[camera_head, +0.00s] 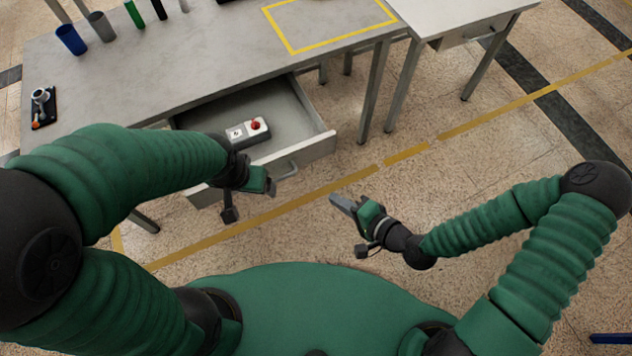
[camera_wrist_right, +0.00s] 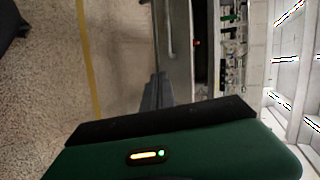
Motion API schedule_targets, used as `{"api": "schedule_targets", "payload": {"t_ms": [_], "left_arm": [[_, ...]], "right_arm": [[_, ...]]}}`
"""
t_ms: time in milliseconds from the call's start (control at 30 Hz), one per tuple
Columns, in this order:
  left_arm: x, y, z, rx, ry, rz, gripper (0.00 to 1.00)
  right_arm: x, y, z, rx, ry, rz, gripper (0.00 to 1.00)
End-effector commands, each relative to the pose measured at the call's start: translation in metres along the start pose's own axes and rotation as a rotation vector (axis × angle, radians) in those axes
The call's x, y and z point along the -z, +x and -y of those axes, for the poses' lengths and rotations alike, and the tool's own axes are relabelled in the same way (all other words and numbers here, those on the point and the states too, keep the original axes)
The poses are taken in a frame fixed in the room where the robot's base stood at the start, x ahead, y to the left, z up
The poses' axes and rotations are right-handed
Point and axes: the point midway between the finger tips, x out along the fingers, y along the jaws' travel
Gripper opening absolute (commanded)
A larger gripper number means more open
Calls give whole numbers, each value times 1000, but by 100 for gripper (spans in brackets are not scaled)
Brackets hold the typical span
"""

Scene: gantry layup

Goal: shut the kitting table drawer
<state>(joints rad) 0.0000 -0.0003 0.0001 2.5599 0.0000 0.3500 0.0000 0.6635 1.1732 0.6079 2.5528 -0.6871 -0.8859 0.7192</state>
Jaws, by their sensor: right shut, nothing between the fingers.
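The kitting table (camera_head: 180,68) is grey, and its drawer (camera_head: 320,142) stands pulled out below the front edge. The drawer front has a bar handle (camera_head: 287,171) on its outer face. My left gripper (camera_head: 266,182) is at the drawer front, just left of the handle in the head view and covering part of the front; whether it touches is unclear, and its finger gap is hidden. My right gripper (camera_head: 340,203) is shut and empty, right of the drawer and apart from it, over the floor. Its fingers also show in the right wrist view (camera_wrist_right: 156,92).
A grey box with a red button (camera_head: 248,132) lies in the drawer. A second table (camera_head: 450,14) stands to the right. The floor before the drawer is clear.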

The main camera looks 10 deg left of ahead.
Motion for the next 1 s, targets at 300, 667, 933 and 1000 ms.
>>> {"api": "schedule_targets", "payload": {"t_ms": [300,667,933,1000], "left_arm": [[-18,77,0,0,0,1,80],[-24,100,0,0,0,0,80],[-24,102,0,0,0,0,80],[-24,102,0,0,0,0,80]], "right_arm": [[-2,49,-13,-2,-10,2,0],[-3,113,8,-3,-7,5,0],[-2,127,17,-6,-5,3,0],[-2,127,17,-6,-4,3,0]]}}
